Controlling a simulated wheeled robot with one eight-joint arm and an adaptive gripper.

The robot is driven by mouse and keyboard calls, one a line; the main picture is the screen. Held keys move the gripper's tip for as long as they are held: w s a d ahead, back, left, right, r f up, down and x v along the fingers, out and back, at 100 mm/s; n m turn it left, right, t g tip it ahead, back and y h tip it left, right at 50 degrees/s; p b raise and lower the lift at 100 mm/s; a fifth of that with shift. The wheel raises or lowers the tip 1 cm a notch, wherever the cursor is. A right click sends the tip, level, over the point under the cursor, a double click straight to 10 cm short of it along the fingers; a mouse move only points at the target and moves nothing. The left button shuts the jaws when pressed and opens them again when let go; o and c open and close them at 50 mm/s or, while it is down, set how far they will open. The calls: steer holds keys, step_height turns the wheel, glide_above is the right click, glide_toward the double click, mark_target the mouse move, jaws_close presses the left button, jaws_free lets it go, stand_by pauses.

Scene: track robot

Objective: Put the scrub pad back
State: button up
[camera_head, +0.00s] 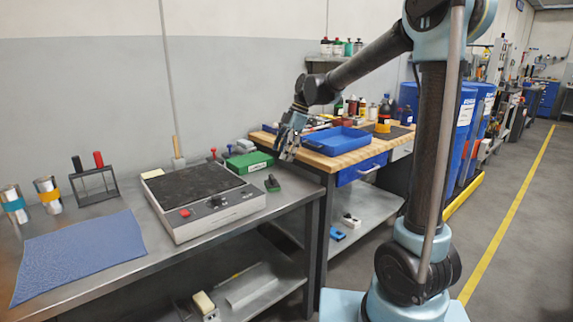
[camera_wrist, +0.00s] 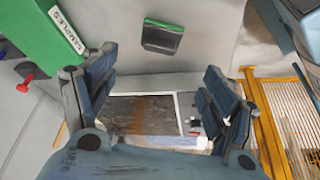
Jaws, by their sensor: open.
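A small dark block with a green edge (camera_head: 272,183), which looks like the scrub pad, lies on the grey metal bench, right of the hot plate. It also shows in the wrist view as a dark block with a green strip (camera_wrist: 163,37), beyond my fingertips. My gripper (camera_head: 287,152) hangs above the bench's right end, near the green box (camera_head: 249,162). In the wrist view my gripper (camera_wrist: 160,68) has its fingers spread wide with nothing between them. The pad is apart from the fingers. I cannot tell which spot is the pad's own place.
The hot plate (camera_head: 163,215) stands left of the pad. The green box labelled SAMPLES (camera_wrist: 52,25) is close to my fingers. A wooden-topped bench with a blue tray (camera_head: 337,141) adjoins on the right. A blue mat (camera_head: 78,255) lies at left. Small blocks sit on lower shelves.

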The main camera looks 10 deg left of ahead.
steer(key=s+d+f+m+t+h, duration=0.1)
steer(key=s+d+m, duration=0.4)
steer(key=d, duration=0.5)
steer(key=s+d+m+t, duration=0.1)
steer(key=s+d+m, duration=0.4)
steer(key=d, duration=0.6)
steer(key=s+d+f+m+t+h, duration=0.2)
steer(key=s+d+f+m+h, duration=0.1)
steer(key=s+d+f+m, duration=1)
steer(key=s+d, duration=0.2)
steer(key=shift+s+d, duration=0.2)
steer(key=shift+d, duration=0.2)
